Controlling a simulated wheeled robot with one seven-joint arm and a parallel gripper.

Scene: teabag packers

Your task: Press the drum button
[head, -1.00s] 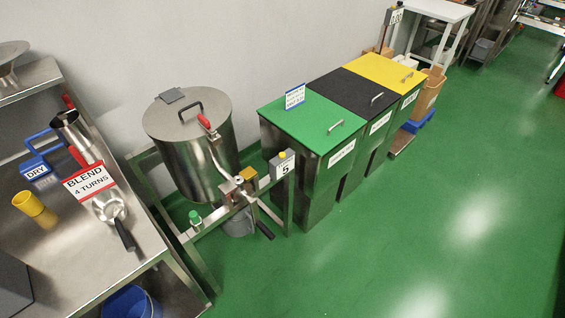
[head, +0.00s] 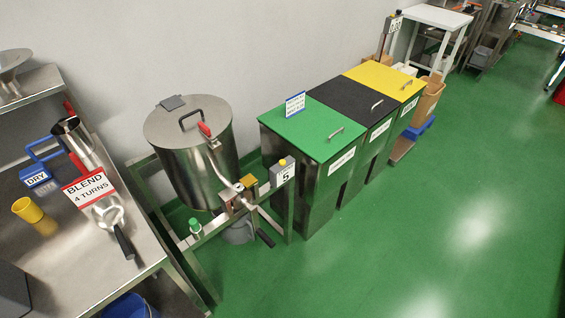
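A steel drum (head: 188,160) with a flat lid stands in a metal frame left of centre in the head view. A crank with a red grip (head: 204,130) shows at its right side. A small grey box (head: 286,176) marked 5, with a yellow button (head: 283,162) on top, is on the frame's right post. A green button-like knob or cap (head: 194,224) is on the front rail below the drum. I cannot tell from the picture which of these is the drum button. My gripper is not in view.
A steel bench (head: 105,268) at left holds a BLEND 4 TURNS sign (head: 87,188), scoops and a yellow cup (head: 28,209). Green (head: 305,138), black and yellow lidded bins stand right of the drum. The green floor (head: 420,230) at right is clear.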

